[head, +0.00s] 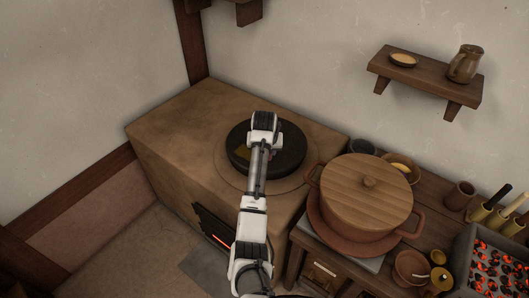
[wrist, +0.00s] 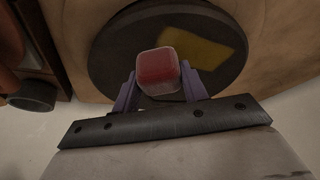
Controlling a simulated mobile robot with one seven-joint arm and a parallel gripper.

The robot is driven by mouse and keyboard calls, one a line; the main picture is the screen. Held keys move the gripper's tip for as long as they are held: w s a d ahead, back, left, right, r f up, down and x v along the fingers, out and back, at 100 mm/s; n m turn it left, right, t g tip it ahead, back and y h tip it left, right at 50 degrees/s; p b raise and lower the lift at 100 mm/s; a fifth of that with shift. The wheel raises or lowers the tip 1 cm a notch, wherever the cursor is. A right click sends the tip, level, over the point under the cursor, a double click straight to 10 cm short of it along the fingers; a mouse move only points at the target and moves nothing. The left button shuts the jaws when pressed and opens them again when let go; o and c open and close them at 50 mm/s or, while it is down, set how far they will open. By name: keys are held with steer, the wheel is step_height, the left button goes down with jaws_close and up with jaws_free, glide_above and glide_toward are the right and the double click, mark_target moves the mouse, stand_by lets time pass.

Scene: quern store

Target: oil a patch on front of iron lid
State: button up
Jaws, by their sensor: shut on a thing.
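The iron lid (head: 295,150) is a dark round disc on the brown stove top, and it fills the upper middle of the wrist view (wrist: 112,62). My gripper (wrist: 158,84) is over the lid, shut on a small rounded block with a red face and pale sides (wrist: 156,66). The block overlaps the patch's edge in the wrist view. I cannot tell whether it touches the lid. My arm hides the lid's middle in the head view.
The stove top (head: 170,125) is otherwise bare. A large pot with a wooden lid (head: 365,190) stands close right of it on a wooden counter, near a dark cup (head: 361,147). Glowing coals (head: 495,265) lie far right. A wall shelf (head: 425,80) holds a jug (head: 465,64).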

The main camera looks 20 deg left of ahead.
steer(key=shift+r+p, duration=1.75)
steer(key=shift+r, duration=0.75)
steer(key=shift+f, duration=0.1)
